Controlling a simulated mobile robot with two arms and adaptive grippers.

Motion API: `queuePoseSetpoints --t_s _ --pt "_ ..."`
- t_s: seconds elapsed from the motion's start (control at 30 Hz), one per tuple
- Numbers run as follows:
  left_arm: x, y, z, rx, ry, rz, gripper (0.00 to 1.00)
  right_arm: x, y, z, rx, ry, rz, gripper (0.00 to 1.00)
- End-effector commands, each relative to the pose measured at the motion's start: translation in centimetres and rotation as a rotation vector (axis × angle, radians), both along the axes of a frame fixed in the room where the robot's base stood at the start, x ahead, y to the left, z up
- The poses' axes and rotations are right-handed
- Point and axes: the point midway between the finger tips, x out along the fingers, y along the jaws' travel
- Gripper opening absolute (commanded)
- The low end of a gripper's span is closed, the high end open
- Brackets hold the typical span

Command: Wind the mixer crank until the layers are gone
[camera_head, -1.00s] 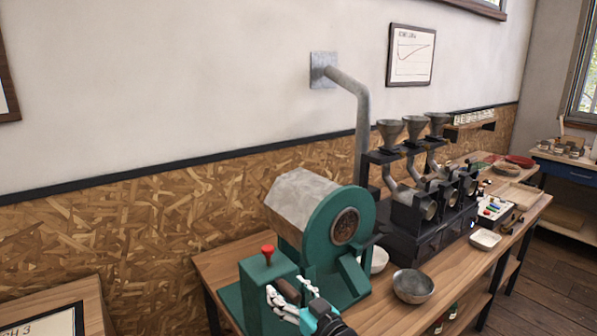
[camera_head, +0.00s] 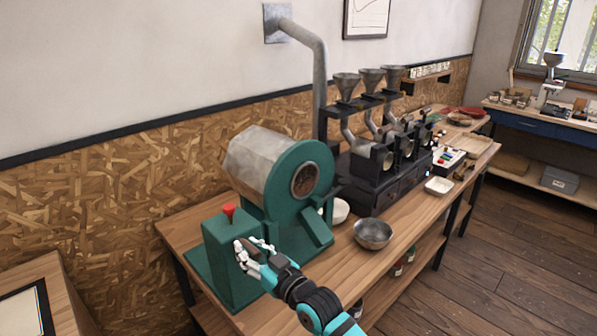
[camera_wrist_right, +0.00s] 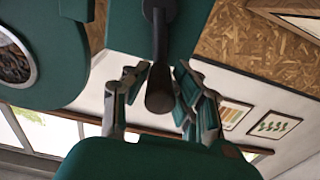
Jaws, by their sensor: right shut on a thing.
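The mixer is a green machine with a many-sided grey drum (camera_head: 262,160) and a round window (camera_head: 305,180) in its green front. Its green box (camera_head: 225,270) carries a red knob (camera_head: 229,211) on top. My right gripper (camera_head: 250,254) is at the front of this box, its pale fingers covering most of the crank there. In the right wrist view the dark crank handle (camera_wrist_right: 160,92) stands between the two sides of my right gripper (camera_wrist_right: 158,102), which is shut on it. The bean layers cannot be made out behind the window. My left gripper is out of view.
A metal bowl (camera_head: 373,234) sits on the wooden bench right of the mixer. A dark machine with several funnels (camera_head: 371,78) and a small white dish (camera_head: 438,186) stand farther along. A framed board lies on a table (camera_head: 60,275) at lower left.

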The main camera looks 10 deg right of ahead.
Motion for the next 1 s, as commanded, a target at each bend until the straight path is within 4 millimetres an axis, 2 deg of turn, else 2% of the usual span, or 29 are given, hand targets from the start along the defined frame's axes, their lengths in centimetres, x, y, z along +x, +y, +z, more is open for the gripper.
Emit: queuePoseSetpoints --t_s 0.13,0.33,0.53,0.7,1.0 --pt "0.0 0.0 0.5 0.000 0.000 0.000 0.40 -1.1 1.5 -1.2 -0.003 0.015 0.005 0.07" --pt "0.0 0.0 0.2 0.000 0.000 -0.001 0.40 -1.4 1.9 -1.9 -0.005 0.011 0.003 0.07" --pt "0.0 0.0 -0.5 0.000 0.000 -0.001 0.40 -2.2 2.9 -3.8 -0.005 0.015 0.004 0.07" --pt "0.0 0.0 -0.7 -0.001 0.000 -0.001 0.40 -2.4 3.2 -4.4 -0.006 0.012 0.003 0.07" --pt "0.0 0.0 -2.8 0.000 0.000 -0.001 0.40 -2.6 3.4 -7.5 -0.008 0.013 0.002 0.07"
